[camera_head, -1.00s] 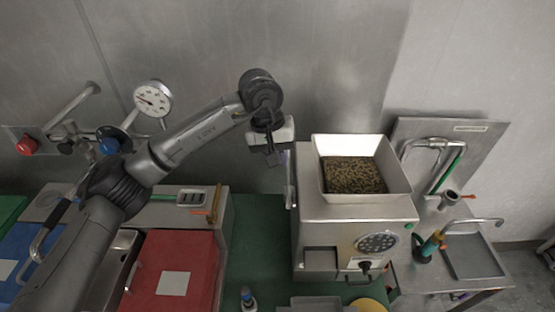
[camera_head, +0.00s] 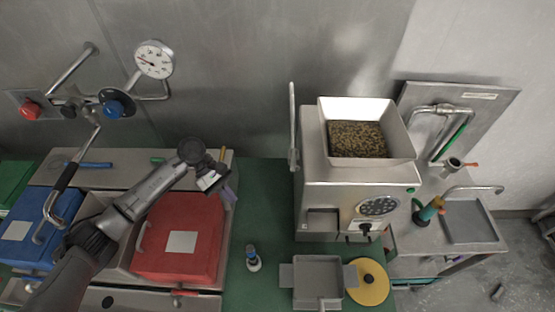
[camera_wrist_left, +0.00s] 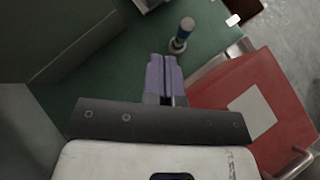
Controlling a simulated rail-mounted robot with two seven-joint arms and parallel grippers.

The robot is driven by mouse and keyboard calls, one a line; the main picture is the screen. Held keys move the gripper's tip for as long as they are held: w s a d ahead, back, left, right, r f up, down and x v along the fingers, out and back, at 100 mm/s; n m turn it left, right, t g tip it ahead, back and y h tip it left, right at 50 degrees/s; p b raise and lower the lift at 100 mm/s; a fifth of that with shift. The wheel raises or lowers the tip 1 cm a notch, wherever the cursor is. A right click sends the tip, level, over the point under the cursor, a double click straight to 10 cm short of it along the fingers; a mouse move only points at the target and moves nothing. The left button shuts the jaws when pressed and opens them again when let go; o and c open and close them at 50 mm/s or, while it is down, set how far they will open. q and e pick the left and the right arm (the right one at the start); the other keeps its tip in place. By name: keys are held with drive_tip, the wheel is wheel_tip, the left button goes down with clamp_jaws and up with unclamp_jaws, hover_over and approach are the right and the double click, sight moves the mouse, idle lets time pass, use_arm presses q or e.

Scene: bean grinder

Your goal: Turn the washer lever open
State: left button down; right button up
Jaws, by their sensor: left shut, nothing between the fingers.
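My left gripper (camera_head: 229,192) has purple fingers and hangs over the counter, right of the red bin's (camera_head: 180,242) back corner. In the left wrist view its fingers (camera_wrist_left: 164,73) are closed together with nothing between them. A slim orange lever (camera_head: 223,153) stands at the back edge of the steel counter, close behind the gripper and partly hidden by it. A tall grey lever (camera_head: 292,110) stands upright on the left side of the bean grinder (camera_head: 350,188), apart from the gripper. I cannot tell which is the washer lever. My right gripper is not in view.
A small bottle (camera_head: 252,258) stands on the green mat (camera_head: 245,230) and shows in the wrist view (camera_wrist_left: 182,35). A grey tray (camera_head: 318,278) and yellow disc (camera_head: 367,284) lie before the grinder. A sink (camera_head: 470,222) is right; a black-gripped handle (camera_head: 66,177) is left.

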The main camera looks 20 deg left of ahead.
use_arm(q)
drive_tip(key=w+a+r+n+t+h, duration=0.2)
drive_tip(key=w+r+n+t+h, duration=0.15)
drive_tip(key=r+n, duration=0.45)
drive_tip(key=n+t+h+p, duration=0.2)
drive_tip(key=n+t+p, duration=0.15)
drive_tip(key=n, duration=1.45)
approach(293, 162)
drive_tip(key=x, duration=0.7)
drive_tip(key=shift+f+y, duration=0.25)
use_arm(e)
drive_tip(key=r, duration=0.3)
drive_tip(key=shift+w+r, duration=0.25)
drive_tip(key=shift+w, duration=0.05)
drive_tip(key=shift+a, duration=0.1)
use_arm(q)
drive_tip(key=shift+s+d+f, duration=0.1)
drive_tip(key=shift+d+f, duration=0.05)
drive_tip(key=shift+d, duration=0.35)
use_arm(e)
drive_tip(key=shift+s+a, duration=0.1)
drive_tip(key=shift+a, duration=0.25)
